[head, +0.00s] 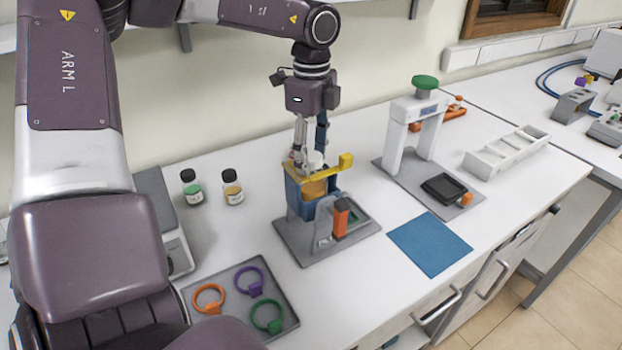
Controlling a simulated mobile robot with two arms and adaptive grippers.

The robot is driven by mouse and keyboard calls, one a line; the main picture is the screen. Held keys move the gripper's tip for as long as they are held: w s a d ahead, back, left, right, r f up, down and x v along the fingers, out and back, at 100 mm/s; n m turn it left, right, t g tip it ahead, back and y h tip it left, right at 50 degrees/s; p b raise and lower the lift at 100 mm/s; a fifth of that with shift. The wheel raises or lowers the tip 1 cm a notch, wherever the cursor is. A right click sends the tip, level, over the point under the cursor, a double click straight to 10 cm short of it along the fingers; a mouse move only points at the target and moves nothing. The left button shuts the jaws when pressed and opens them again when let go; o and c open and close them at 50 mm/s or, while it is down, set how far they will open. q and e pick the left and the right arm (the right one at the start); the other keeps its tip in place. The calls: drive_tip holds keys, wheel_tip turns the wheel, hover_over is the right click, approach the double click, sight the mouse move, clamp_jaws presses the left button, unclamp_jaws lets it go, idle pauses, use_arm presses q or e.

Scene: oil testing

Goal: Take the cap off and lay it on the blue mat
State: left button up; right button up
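A white cap (314,159) sits on top of a jar with amber contents (314,188). The jar stands in a blue holder with a yellow clamp (345,162) on a grey base plate. My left gripper (309,150) points down over the cap, its fingertips at the cap's level. I cannot tell whether the fingers are closed on the cap, as the tips overlap it and are small here. The blue mat (430,244) lies flat and bare on the bench, right of the holder. My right gripper is not in view.
An orange-handled part (341,218) stands at the front of the holder's base. A grey tray with coloured rings (291,322) is at front left. Two small black-capped bottles (232,188) stand behind it. A white press with a green knob (425,83) stands behind the mat.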

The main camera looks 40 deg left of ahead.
use_arm(q)
drive_tip(key=shift+w+r+p, duration=0.1)
drive_tip(key=shift+r+p, duration=0.35)
drive_tip(key=shift+r, duration=0.1)
drive_tip(key=shift+r+p, duration=1.65)
drive_tip(key=shift+r, duration=1.75)
drive_tip(key=shift+a, duration=0.1)
